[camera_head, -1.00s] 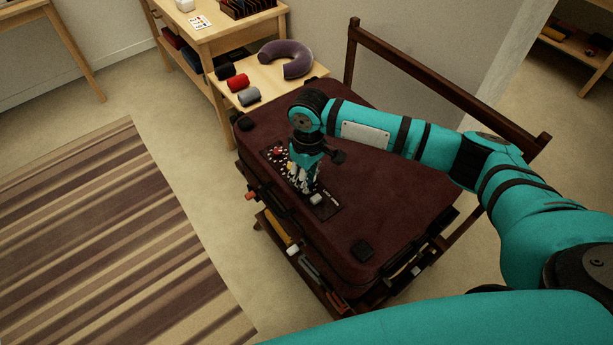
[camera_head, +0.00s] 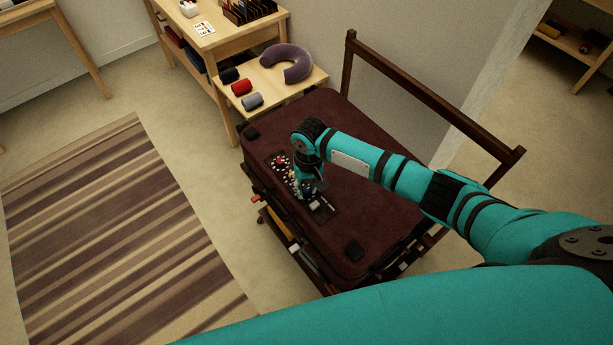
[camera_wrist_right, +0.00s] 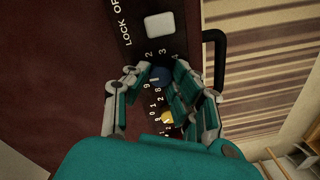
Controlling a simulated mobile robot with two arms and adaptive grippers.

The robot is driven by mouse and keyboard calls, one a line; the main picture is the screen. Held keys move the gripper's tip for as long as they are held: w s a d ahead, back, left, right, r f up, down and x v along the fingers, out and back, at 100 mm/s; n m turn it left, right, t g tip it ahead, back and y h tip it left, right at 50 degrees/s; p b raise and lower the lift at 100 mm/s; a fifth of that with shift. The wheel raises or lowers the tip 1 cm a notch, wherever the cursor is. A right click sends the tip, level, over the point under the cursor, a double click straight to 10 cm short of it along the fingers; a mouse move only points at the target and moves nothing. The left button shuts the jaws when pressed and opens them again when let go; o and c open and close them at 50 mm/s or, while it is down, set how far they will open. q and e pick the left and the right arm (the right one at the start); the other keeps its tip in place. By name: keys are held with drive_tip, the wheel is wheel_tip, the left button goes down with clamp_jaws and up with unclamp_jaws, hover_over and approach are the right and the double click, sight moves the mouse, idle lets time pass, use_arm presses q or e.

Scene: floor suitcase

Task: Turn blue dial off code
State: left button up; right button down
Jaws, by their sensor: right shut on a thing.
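The dark red suitcase (camera_head: 370,180) lies flat with a black lock panel (camera_wrist_right: 133,22) along its upper left edge. The panel carries white digits, the words "LOCK OF…" and a pale square button (camera_wrist_right: 159,23), which also shows in the head view (camera_head: 314,205). The blue dial (camera_wrist_right: 160,77) sits below the button in the right wrist view, with a yellow dial (camera_wrist_right: 167,117) nearer the palm. My right gripper (camera_wrist_right: 157,80) is shut on the blue dial, fingers on both sides. In the head view my right gripper (camera_head: 308,192) hides that dial. A red dial (camera_head: 281,160) is uncovered. My left gripper is out of view.
The suitcase rests on a dark wooden rack with a tall back rail (camera_head: 430,95). A wooden bench (camera_head: 285,98) behind it holds a purple neck pillow (camera_head: 287,63) and rolled cloths. A striped rug (camera_head: 110,230) covers the open floor at left.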

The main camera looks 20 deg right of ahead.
sight(308, 190)
drive_tip(key=m+p, duration=0.3)
drive_tip(key=shift+r+m+p, duration=0.25)
drive_tip(key=shift+m+p, duration=0.05)
drive_tip(key=shift+f+m+p, duration=0.15)
drive_tip(key=shift+m+p, duration=1.05)
drive_tip(key=shift+m, duration=0.3)
drive_tip(key=shift+w, duration=0.1)
drive_tip(key=c, duration=1.1)
unclamp_jaws()
drive_tip(key=shift+f, duration=0.1)
drive_tip(key=r, duration=1.2)
drive_tip(key=shift+s+d, duration=0.15)
drive_tip(key=shift+s, duration=0.05)
